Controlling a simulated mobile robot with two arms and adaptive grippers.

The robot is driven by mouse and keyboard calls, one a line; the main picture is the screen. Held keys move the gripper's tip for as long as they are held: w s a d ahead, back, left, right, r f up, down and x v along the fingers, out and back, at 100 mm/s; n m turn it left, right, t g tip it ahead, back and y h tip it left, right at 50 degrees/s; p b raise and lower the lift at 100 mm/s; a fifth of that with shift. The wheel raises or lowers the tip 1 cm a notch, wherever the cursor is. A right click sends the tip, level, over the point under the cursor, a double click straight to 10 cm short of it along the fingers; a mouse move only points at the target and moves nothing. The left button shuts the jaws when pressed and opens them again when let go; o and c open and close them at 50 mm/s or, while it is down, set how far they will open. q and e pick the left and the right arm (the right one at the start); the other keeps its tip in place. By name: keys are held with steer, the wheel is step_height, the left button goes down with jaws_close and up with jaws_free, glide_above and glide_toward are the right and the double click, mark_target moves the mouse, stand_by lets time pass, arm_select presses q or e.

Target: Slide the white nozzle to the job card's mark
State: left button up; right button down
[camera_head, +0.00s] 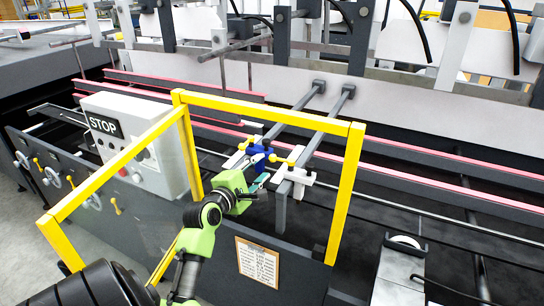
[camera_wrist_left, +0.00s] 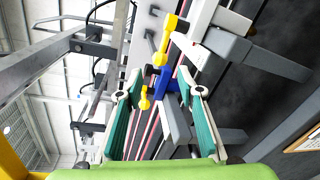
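The white nozzle (camera_head: 298,177) sits on a grey cross bar in the head view, right of the blue nozzle (camera_head: 259,156), with a yellow knob (camera_head: 281,161) at its side. In the left wrist view the white nozzle (camera_wrist_left: 205,20) is at the upper right and the blue nozzle (camera_wrist_left: 168,82) is ahead, between the finger lines. My left gripper (camera_head: 250,173) is just in front of the blue nozzle, left of the white one. Its teal-padded fingers (camera_wrist_left: 162,95) are apart with nothing clearly held. The job card (camera_head: 257,262) hangs on the front panel; its writing is too small to read. My right gripper is out of view.
A yellow guard frame (camera_head: 270,108) stands around the nozzles, with my left arm reaching through it. A white control box with a STOP sign (camera_head: 104,125) is at the left. Red-edged rails (camera_head: 420,185) run behind. A grey block with a white roller (camera_head: 405,243) is at the right.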

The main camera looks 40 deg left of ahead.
mark_target(272, 156)
arm_select(q)
steer(key=p+x, duration=0.1)
steer(key=x, duration=0.7)
steer(key=shift+w, duration=0.2)
jaws_close()
